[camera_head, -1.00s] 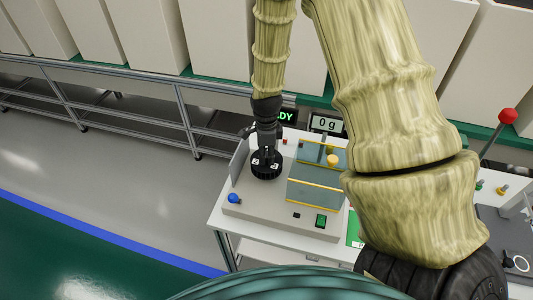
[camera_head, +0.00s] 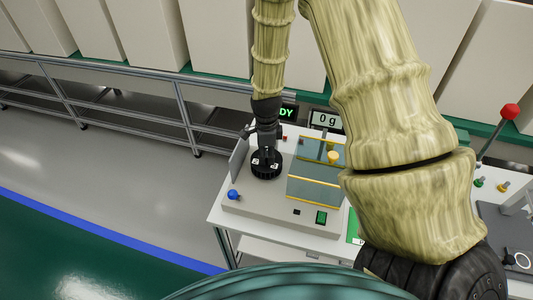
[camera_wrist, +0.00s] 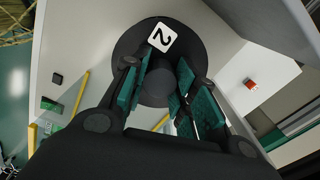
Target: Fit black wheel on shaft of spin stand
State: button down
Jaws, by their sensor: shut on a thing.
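The black wheel (camera_head: 267,170) is at the left part of the spin stand's grey base (camera_head: 265,208), roughly level. In the wrist view the wheel (camera_wrist: 128,42) is a dark disc with a white label marked 2 and a round hub (camera_wrist: 155,88). My gripper (camera_head: 266,149) points down over the wheel. In the wrist view my gripper (camera_wrist: 161,90) has its green-padded fingers on both sides of the hub, shut on it. The shaft is hidden under the wheel, so I cannot tell whether the wheel sits on it.
A clear shield with yellow edges (camera_head: 316,181) stands right of the wheel, and a grey upright plate (camera_head: 239,158) stands left. A blue knob (camera_head: 233,195) and green button (camera_head: 321,217) are at the front. A display reading 0 g (camera_head: 326,120) stands behind.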

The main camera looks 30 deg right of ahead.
jog(key=shift+f, duration=0.6)
jog(key=c, duration=1.1)
grip_release()
jog(key=shift+o, duration=0.2)
notch_tip(320, 180, up, 12)
